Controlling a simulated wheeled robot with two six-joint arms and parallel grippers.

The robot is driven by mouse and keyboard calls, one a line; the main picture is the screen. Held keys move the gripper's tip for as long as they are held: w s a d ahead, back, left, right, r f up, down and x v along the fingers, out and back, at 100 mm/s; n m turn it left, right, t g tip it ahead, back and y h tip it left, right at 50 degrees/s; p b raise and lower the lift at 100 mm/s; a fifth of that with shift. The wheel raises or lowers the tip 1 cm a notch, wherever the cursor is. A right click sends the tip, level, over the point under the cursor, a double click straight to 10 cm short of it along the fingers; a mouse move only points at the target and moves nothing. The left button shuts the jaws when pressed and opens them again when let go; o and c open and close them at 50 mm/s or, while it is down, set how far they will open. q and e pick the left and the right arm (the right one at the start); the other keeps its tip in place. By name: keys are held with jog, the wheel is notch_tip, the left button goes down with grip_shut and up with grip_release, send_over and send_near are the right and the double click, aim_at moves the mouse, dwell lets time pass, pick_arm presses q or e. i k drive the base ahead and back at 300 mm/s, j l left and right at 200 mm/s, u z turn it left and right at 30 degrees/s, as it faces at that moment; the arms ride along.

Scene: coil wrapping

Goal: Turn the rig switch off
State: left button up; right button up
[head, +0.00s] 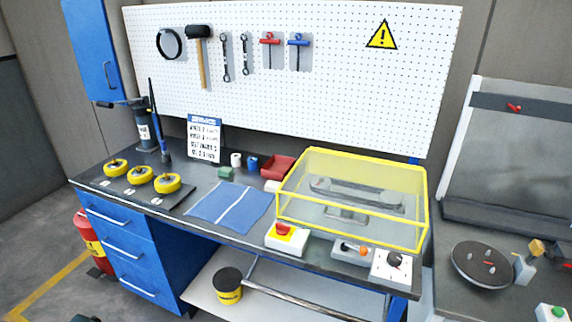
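A yellow-framed clear guard box (420,215) stands on the right of the workbench (225,235), with a grey belt-like mechanism (357,194) inside. Three controls stand along its front: a white box with a red button on yellow (287,238), a grey box with an orange-tipped part (352,250), and a white box with a black rotary knob (392,266). No readable label tells which is the rig switch, and the knob's setting is too small to read. Neither of my grippers is in view.
Yellow rollers (140,176), a blue cloth (228,206) and a red bin (278,168) lie on the bench. A metal rail (300,306) runs below its front edge. At right, another table holds a dark turntable (481,265) and a green-button box (553,313).

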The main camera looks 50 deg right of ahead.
aim_at(282, 230)
jog(key=k+j+z, duration=0.15)
jog(key=z, duration=1.35)
